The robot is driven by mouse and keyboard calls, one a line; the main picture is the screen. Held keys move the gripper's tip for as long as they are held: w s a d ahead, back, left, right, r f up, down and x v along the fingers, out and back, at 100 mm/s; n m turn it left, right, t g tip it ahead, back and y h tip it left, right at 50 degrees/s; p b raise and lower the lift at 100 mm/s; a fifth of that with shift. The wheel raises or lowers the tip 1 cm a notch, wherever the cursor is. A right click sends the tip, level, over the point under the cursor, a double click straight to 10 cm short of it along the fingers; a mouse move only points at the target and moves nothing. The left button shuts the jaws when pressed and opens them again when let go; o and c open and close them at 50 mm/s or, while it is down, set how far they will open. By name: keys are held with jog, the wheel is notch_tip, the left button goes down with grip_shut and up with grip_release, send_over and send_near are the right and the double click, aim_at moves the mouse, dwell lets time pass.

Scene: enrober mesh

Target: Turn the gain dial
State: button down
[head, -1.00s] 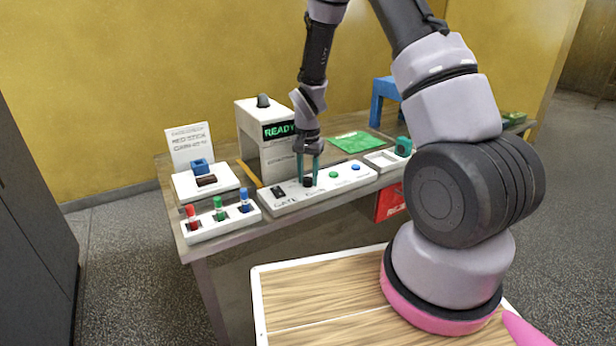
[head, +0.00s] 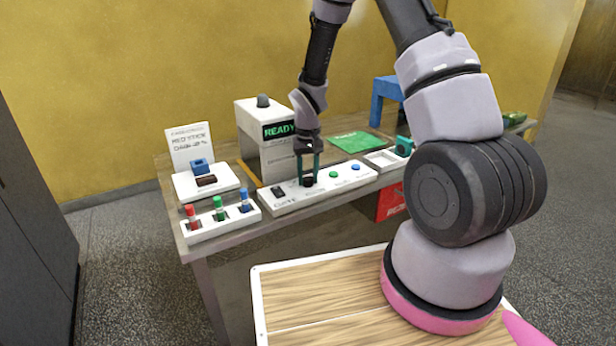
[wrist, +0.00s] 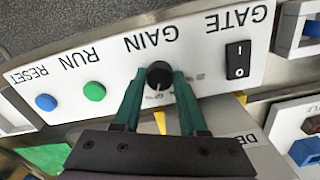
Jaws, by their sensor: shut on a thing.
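The gain dial is a round black knob (wrist: 159,76) with a light pointer mark, under the printed word GAIN in the wrist view. It stands on a white control panel (wrist: 200,40), and in the head view the dial (head: 308,181) is partly hidden by the fingers. My gripper (wrist: 160,84) has its two green fingers shut on the dial, one on each side. In the head view my gripper (head: 308,178) points down at the panel from above.
The panel also has a black GATE switch (wrist: 239,59), a green RUN button (wrist: 94,91) and a blue RESET button (wrist: 46,102). A machine with a READY display (head: 280,130) stands behind. A rack with red, green and blue pieces (head: 220,228) is left of the panel.

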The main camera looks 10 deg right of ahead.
aim_at(308, 179)
jog(key=shift+n, duration=0.5)
jog(key=shift+c, duration=2.3)
grip_release()
notch_tip(308, 179, up, 11)
